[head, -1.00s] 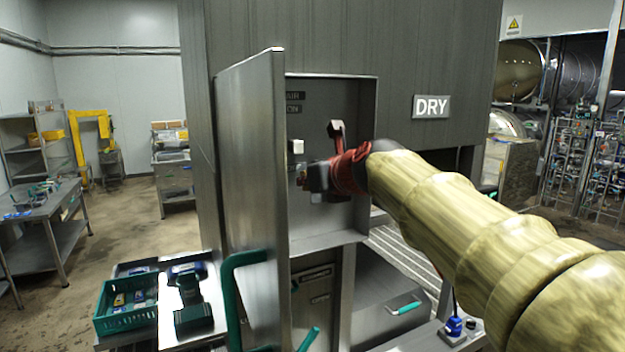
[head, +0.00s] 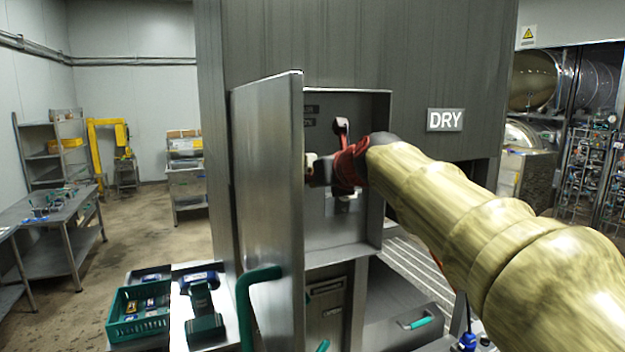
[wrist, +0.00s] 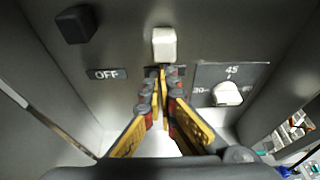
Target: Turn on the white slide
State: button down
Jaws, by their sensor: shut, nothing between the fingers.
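The white slide (wrist: 164,45) is a small white block on the grey back panel in the wrist view, just beyond my fingertips.
The wrist view shows a black block (wrist: 76,24) at upper left and a white knob (wrist: 227,93) with a 45 marking at right. The open metal door (head: 268,190) stands close on the left. A green crate (head: 140,312) and a drill (head: 203,308) lie below it.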

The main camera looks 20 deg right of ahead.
jog(key=shift+r+p, duration=1.95)
jog(key=shift+p, duration=0.1)
jog(key=s+f+b, duration=0.1)
jog(key=s+b, duration=0.1)
jog(key=s, duration=0.7)
jog(key=shift+s+d, duration=0.15)
jog(key=shift+s, duration=0.1)
jog(key=shift+f, duration=0.1)
